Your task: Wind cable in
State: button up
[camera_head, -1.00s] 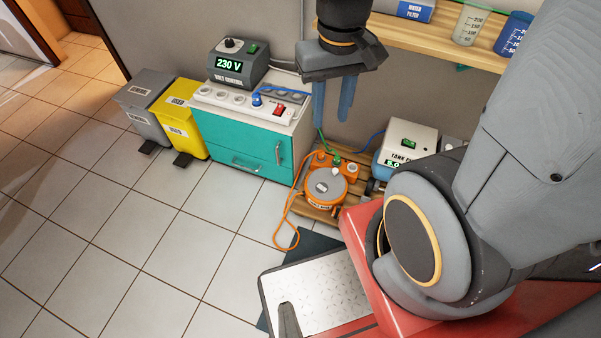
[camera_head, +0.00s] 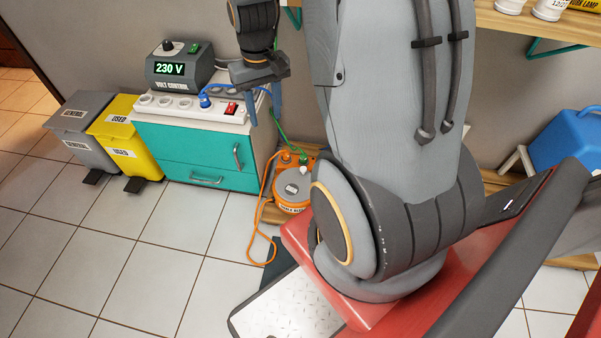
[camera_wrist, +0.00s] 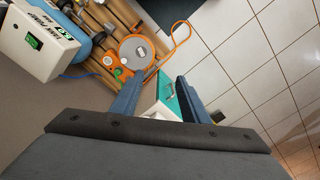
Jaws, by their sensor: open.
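The orange cable reel (camera_head: 291,192) sits low on a wooden pallet, partly hidden behind my arm. Its orange cable (camera_head: 250,235) hangs loose in a loop onto the floor tiles. The reel also shows in the wrist view (camera_wrist: 135,52), with a round grey top, and the cable (camera_wrist: 182,30) curves to its right. My gripper (camera_head: 264,116) is open and empty, pointing down near the right end of the power strip, above and apart from the reel. In the wrist view my gripper (camera_wrist: 160,92) has its two blue fingers spread over the teal cabinet's edge.
A teal cabinet (camera_head: 190,156) carries a white power strip (camera_head: 180,107) and a voltage unit (camera_head: 180,69). Yellow (camera_head: 124,133) and grey (camera_head: 82,117) bins stand left. A tank unit (camera_wrist: 38,40) stands beside the reel. Left floor is clear.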

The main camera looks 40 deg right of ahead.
jog(key=m+b, duration=0.1)
jog(key=b, duration=0.7)
send_over(296, 182)
jog(key=a, duration=0.4)
notch_tip(296, 182, down, 18)
jog(key=shift+m, duration=0.8)
jog(key=d+f+b, duration=0.2)
jog(key=d+f, duration=0.1)
jog(key=f, duration=0.3)
jog(key=w+d+f+b, duration=0.1)
jog(key=d+f+b, duration=0.2)
jog(key=f, duration=0.4)
jog(key=d+f+b, duration=0.2)
jog(key=d+f, duration=0.1)
jog(key=f, duration=0.3)
jog(key=shift+w+d+f+b, duration=0.15)
jog(key=shift+w+f+b, duration=0.05)
jog(key=shift+w+b, duration=0.2)
notch_tip(296, 182, down, 8)
jog(key=b, duration=0.2)
jog(key=shift+r+b, duration=0.15)
jog(key=shift+b, duration=0.15)
jog(key=shift+s, duration=0.1)
grip_shut()
